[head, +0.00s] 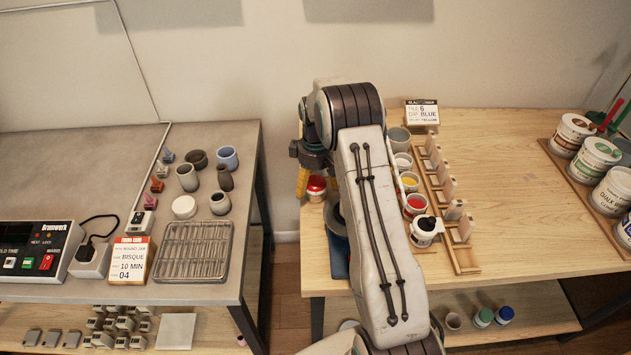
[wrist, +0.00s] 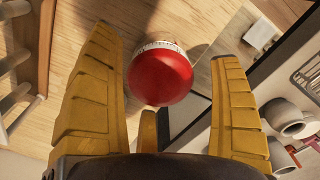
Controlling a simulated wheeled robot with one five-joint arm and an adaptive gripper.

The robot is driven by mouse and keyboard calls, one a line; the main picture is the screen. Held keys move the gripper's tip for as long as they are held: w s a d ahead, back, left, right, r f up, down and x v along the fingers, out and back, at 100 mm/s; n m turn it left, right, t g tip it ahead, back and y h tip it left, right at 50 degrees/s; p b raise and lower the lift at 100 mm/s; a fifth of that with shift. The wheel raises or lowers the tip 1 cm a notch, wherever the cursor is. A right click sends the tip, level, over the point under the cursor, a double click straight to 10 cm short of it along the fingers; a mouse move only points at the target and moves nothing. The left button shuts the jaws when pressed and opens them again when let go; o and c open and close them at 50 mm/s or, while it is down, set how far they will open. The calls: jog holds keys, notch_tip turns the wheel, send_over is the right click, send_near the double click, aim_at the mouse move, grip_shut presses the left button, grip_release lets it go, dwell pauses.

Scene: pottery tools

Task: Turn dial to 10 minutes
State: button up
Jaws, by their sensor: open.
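A round timer with a red domed dial (wrist: 160,78) and a white marked ring lies between my fingers in the wrist view. The ring's marks are too small to read. In the head view the timer (head: 316,184) stands at the left edge of the right table, partly hidden by my arm. My gripper (wrist: 166,50) is open, with one yellow finger on each side of the dial. The dial looks nearer the left finger; I cannot tell if it touches. In the head view one yellow finger of my gripper (head: 303,181) shows left of the timer.
A firing card (head: 131,262) reading 10 MIN stands on the grey left table, beside a control box (head: 35,250) and a wire rack (head: 192,252). Glaze jars (head: 415,205) and a wooden rack (head: 450,215) stand right of my arm. A gap separates the tables.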

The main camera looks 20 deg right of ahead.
jog(key=c, duration=1.2)
